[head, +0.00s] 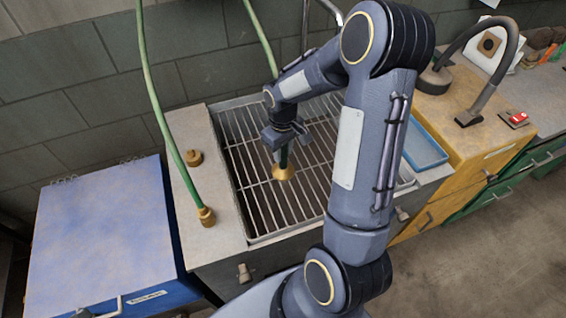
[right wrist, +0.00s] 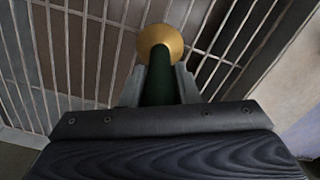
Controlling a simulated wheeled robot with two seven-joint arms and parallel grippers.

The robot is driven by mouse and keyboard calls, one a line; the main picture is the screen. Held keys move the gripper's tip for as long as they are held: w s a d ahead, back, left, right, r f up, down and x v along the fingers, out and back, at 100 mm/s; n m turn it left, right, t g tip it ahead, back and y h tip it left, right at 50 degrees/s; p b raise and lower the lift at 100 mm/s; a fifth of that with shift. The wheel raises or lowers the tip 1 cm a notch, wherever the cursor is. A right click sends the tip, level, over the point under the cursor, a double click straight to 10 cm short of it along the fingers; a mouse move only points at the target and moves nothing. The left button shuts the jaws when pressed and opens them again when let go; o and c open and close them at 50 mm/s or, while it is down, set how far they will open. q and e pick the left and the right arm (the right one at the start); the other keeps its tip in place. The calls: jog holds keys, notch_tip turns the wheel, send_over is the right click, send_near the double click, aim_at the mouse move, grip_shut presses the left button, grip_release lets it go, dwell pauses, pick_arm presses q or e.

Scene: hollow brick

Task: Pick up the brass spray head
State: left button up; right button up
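The brass spray head (head: 284,172) has a flared brass end and a dark green handle. It is over the metal grating of the sink, brass end down; I cannot tell whether it touches the bars. My right gripper (head: 283,148) is at the handle, above the brass flare. In the right wrist view the two fingers (right wrist: 160,88) lie along both sides of the green handle (right wrist: 159,80) with no clear gap, and the brass disc (right wrist: 161,39) shows beyond the fingertips. My left gripper is not in view.
The slatted grating (head: 262,202) fills the sink. A green hose with a brass end (head: 206,215) and a small brass fitting (head: 194,157) are on the left ledge. A blue tray (head: 424,150) is at the right. A blue cabinet (head: 100,235) stands left.

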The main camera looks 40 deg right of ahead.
grip_shut()
jog(key=shift+r, duration=0.15)
